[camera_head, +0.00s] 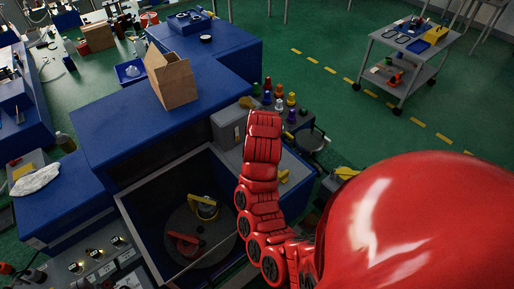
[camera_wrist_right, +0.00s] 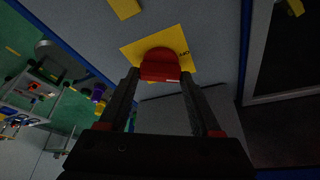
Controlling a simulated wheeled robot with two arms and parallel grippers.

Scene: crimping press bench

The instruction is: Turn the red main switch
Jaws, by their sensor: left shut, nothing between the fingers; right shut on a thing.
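In the head view my red right arm reaches to the grey housing (camera_head: 228,124) and hides the switch and the right gripper.
A blue bench holds an open brown box (camera_head: 172,82). An open well (camera_head: 150,205) lies left of my arm, with a red part and a yellow part on a round plate. Several coloured pieces stand beyond the housing. A grey cart (camera_head: 405,55) stands on the green floor.

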